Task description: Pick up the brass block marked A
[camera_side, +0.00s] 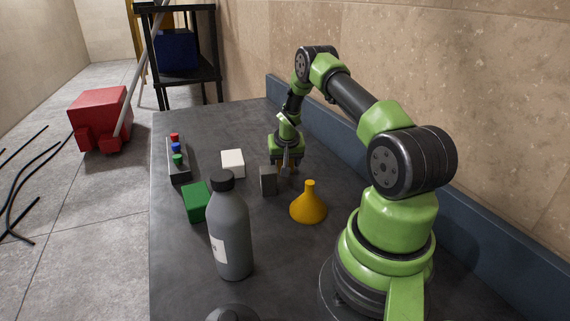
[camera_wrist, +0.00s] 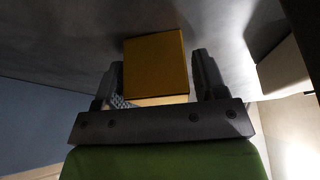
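The brass block (camera_wrist: 156,63) shows as a yellow-brown square face between my two fingers in the wrist view. I can make out no letter A on it. My gripper (camera_wrist: 158,80) has one dark finger on each side of the block, with a thin gap seen at each side, so it looks open around it. In the side view my gripper (camera_side: 285,168) points down at the table beside a grey block. The brass block is mostly hidden there by the fingers; only a little brass colour shows.
The grey block (camera_side: 268,181) stands close by my gripper. A yellow funnel (camera_side: 308,205), white block (camera_side: 232,163), green block (camera_side: 195,202) and grey bottle (camera_side: 230,235) stand on the dark table (camera_side: 215,125). A button box (camera_side: 178,165) is at the left edge. A wall runs along the right.

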